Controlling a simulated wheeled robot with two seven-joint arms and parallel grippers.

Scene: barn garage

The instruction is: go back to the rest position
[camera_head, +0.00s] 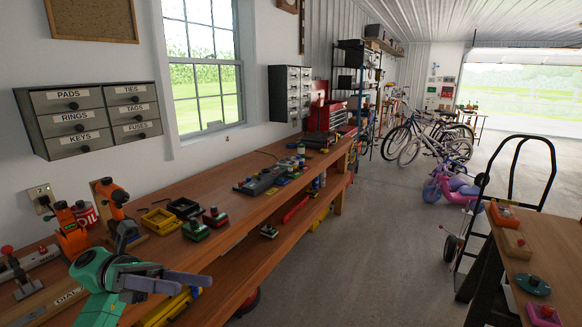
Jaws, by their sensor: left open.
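My left gripper (190,283) comes in at the lower left on a teal wrist. Its two grey fingers point right and stand apart, with nothing seen between them. It shows in front of the long wooden workbench (232,205), near that bench's front edge. Part of a yellow item (170,306) shows behind and below the fingers. I cannot tell how far the fingers are from it. My right gripper is not in view.
Orange tools (72,236), small bins (160,220) and red-green blocks (195,231) stand near the gripper on the bench. A drawer cabinet (90,117) hangs above. Open concrete floor (350,240) lies right of the bench. A hand truck (490,190) and second table (560,245) stand at right.

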